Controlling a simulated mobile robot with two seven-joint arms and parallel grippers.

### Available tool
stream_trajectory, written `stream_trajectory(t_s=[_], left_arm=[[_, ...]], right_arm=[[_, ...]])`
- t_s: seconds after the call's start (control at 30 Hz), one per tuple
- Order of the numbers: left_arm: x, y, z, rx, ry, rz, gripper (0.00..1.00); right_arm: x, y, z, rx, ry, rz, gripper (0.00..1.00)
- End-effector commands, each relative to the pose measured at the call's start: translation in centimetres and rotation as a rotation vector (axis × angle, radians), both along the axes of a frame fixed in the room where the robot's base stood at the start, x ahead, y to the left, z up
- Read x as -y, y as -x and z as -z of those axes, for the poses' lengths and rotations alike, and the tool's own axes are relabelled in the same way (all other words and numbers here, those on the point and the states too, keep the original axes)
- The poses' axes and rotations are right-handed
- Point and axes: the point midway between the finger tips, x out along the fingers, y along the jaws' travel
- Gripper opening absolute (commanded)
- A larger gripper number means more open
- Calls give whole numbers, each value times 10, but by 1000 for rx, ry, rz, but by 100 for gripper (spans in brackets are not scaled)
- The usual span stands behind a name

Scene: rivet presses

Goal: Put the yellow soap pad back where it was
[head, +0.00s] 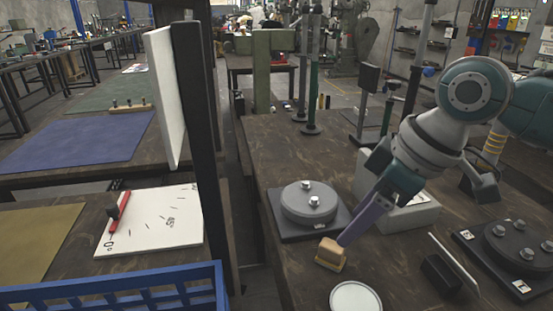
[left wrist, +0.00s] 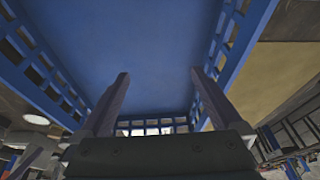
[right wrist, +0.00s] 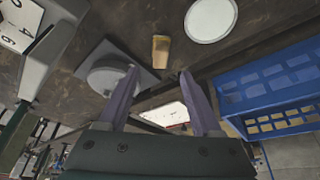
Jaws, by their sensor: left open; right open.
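The yellow soap pad (head: 330,255) is a small tan-topped block with a yellow lower edge, on the brown table between the round grey weight and a white disc. My right gripper (head: 345,241) points down at it from the upper right, its fingers close to the pad's edge. In the right wrist view the pad (right wrist: 160,48) lies beyond the open, empty fingertips (right wrist: 158,74), roughly in line with the gap. My left gripper (left wrist: 160,74) is open and empty, facing the blue crate (left wrist: 160,40); it does not show in the head view.
A grey round weight (head: 308,201) on a dark plate stands behind the pad. The white disc (head: 355,297) lies in front. A thin upright panel (head: 455,264) and another weight plate (head: 512,245) are to the right. A dark post (head: 203,150) rises left of the table.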

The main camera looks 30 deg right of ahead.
Motion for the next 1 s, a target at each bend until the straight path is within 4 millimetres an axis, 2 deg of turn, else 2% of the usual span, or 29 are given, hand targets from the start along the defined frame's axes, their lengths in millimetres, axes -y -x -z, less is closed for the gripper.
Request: stream_trajectory(t_s=[0.03, 0.2, 0.27, 0.37, 0.47, 0.5, 0.63, 0.7, 0.8, 0.9, 1.0], left_arm=[[0, 0, -6, 0, -1, 1, 100], [0, 0, -10, 0, -1, 1, 100], [0, 0, -11, 0, -1, 1, 100], [0, 0, -11, 0, 0, 1, 100], [0, 0, -11, 1, 1, -1, 100], [1, 0, -11, 1, 3, -2, 100], [2, 0, -11, 1, 7, -4, 100], [2, 0, -11, 1, 8, -5, 100], [2, 0, -11, 1, 8, -6, 100], [2, 0, -11, 1, 8, -6, 100], [2, 0, -11, 0, 8, -6, 100]], right_arm=[[3, 4, -12, 0, 4, -2, 66], [7, 12, -32, -1, 1, -1, 66], [6, 14, -35, -2, 0, -3, 66], [-11, 30, -24, -17, -1, -18, 66], [-48, 64, -1, -35, -4, -25, 66], [-62, 81, 6, -40, -5, -13, 66], [-89, 129, 11, -44, 0, 113, 66], [-91, 151, 7, -51, 13, 205, 66], [-85, 172, 2, -62, 38, 318, 66], [-80, 183, -2, -69, 55, 377, 66], [-78, 184, -3, -69, 61, 390, 66]])
